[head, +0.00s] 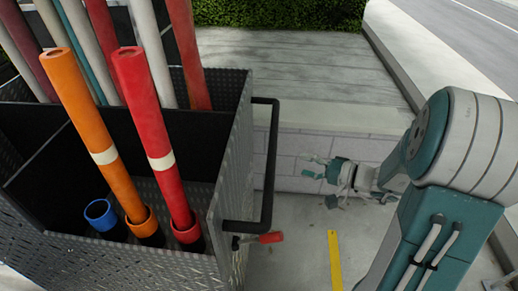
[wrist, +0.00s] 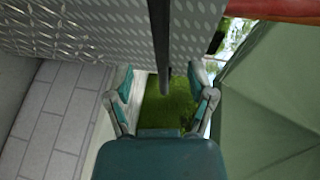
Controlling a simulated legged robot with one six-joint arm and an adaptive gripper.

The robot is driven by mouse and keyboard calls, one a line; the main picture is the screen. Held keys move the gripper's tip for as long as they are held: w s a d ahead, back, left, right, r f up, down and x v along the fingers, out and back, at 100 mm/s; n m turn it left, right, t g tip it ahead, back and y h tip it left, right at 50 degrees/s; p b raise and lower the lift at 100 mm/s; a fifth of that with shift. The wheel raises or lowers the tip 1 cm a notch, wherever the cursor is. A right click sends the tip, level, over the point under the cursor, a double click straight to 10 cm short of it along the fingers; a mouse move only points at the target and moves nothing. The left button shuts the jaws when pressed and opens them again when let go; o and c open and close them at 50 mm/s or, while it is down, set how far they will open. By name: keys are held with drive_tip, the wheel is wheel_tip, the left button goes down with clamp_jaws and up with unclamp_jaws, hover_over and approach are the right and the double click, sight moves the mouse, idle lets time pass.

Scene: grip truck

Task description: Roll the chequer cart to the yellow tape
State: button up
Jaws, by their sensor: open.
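The chequer cart (head: 95,262), of grey chequer plate, stands at the left in the head view. Its black bar handle (head: 268,165) is on its right side. The cart's plate (wrist: 90,25) fills the upper left of the wrist view. My gripper (head: 312,168) is open and empty, to the right of the handle and pointing towards it. In the wrist view, the handle bar (wrist: 161,45) lines up between the open fingers (wrist: 161,85); I see no contact. The yellow tape (head: 335,262) lies on the floor right of the cart, partly cut off below.
Orange (head: 92,125) and red (head: 150,120) tubes stand up out of the cart. A red-gripped lever (head: 270,238) juts out under the handle. A low block wall (head: 300,150) runs behind the pale floor. Floor around the tape looks clear.

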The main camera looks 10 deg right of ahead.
sight(272, 158)
drive_tip(key=x, duration=0.9)
drive_tip(key=shift+a, duration=0.3)
drive_tip(key=shift+w+a+f, duration=0.1)
drive_tip(key=shift+w+a, duration=0.2)
drive_tip(key=shift+w, duration=0.1)
drive_tip(key=shift+d, duration=0.45)
drive_tip(key=shift+a, duration=0.15)
clamp_jaws()
drive_tip(key=shift+a, duration=0.1)
